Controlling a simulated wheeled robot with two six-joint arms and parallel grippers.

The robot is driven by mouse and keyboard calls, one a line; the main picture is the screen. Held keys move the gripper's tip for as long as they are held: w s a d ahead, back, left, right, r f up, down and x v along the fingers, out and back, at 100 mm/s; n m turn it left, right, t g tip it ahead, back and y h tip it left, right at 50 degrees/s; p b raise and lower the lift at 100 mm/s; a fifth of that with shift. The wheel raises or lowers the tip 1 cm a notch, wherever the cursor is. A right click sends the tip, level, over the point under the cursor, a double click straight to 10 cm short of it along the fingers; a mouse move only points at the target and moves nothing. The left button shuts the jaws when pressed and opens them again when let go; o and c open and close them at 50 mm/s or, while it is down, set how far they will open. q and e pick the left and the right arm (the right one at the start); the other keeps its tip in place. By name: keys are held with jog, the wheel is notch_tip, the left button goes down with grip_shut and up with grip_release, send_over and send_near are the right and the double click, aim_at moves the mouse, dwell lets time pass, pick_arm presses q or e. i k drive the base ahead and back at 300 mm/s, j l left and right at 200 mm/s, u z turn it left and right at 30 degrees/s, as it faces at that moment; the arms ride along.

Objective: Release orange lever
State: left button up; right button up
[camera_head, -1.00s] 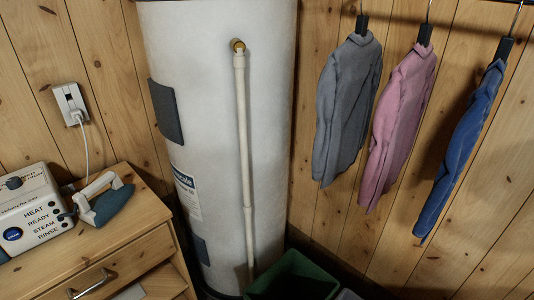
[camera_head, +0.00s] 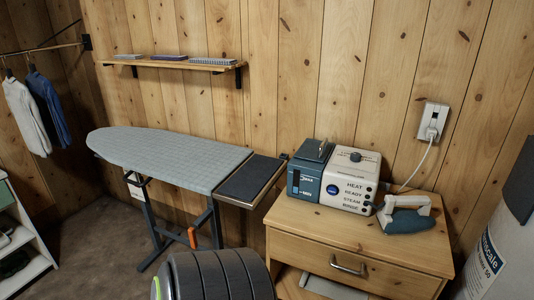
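The orange lever (camera_head: 192,237) is a small bright piece low on the dark metal legs under the ironing board (camera_head: 170,149). The board has a pale grey-blue cover and stands unfolded and level along the wall, with a dark flat rest (camera_head: 252,180) at its right end. Neither of my grippers is in the head view. A dark ribbed rounded shape at the bottom centre stands in front of the foot of the board's legs; I cannot tell what it is.
A wooden cabinet (camera_head: 350,245) on the right bears a steam station (camera_head: 335,177) and an iron (camera_head: 405,213), with a cord to a wall outlet (camera_head: 432,122). A wall shelf (camera_head: 173,65) hangs above the board. Open floor (camera_head: 95,250) lies left of the board's legs.

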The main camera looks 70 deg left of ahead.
aim_at(191, 231)
jog(key=u, duration=2.95)
jog(key=i+j+z, duration=0.1)
jog(key=j, duration=0.3)
jog(key=i+j+z, duration=0.15)
jog(key=i+j, duration=0.15)
jog(key=j, duration=0.15)
jog(key=i+j+z, duration=0.1)
jog(key=j, duration=0.35)
jog(key=i+j+z, duration=0.1)
jog(key=j, duration=0.4)
jog(key=i+j+z, duration=0.1)
jog(key=i+j, duration=0.15)
jog(key=j, duration=0.25)
jog(key=i+j+z, duration=0.15)
jog(key=j, duration=0.3)
jog(key=j+z, duration=0.1)
jog(key=j, duration=0.4)
jog(key=i, duration=0.05)
